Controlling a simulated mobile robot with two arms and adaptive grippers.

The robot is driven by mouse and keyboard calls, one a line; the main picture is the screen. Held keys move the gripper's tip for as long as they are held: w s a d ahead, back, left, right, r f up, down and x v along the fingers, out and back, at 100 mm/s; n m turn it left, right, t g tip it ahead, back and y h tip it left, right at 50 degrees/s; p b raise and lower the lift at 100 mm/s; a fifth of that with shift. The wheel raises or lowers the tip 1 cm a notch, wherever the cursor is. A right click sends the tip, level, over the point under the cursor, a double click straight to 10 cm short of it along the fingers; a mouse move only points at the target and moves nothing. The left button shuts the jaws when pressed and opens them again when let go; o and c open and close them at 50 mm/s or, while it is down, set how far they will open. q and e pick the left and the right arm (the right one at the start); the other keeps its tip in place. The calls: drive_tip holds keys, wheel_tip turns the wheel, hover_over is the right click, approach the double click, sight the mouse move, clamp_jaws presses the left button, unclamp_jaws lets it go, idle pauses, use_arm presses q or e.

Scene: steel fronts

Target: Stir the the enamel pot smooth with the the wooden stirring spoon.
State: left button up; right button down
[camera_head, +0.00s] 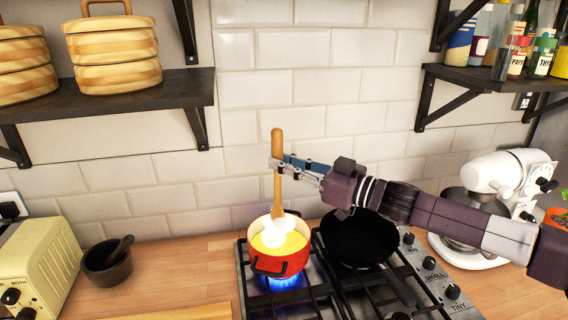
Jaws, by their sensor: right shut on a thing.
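The red enamel pot (284,264) stands on the lit left burner of the stove, with a blue flame under it. It holds yellow contents with a white patch or steam near the middle. The wooden stirring spoon (277,150) is nearly upright, its lower end at the white patch inside the pot. My right gripper (277,166) comes in from the right and is shut on the spoon's handle, above the pot. The spoon's lowest part is hidden by the white patch. My left gripper is not in view.
A black pan (358,238) sits on the stove right of the pot. A white stand mixer (490,200) stands at the right. A dark mortar (108,266) and a pale green toaster (45,268) are at the left. Shelves (120,103) hang above on both sides.

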sight(282, 146)
drive_tip(key=shift+r+p, duration=1.25)
drive_tip(key=shift+r, duration=0.85)
drive_tip(key=shift+f, duration=0.1)
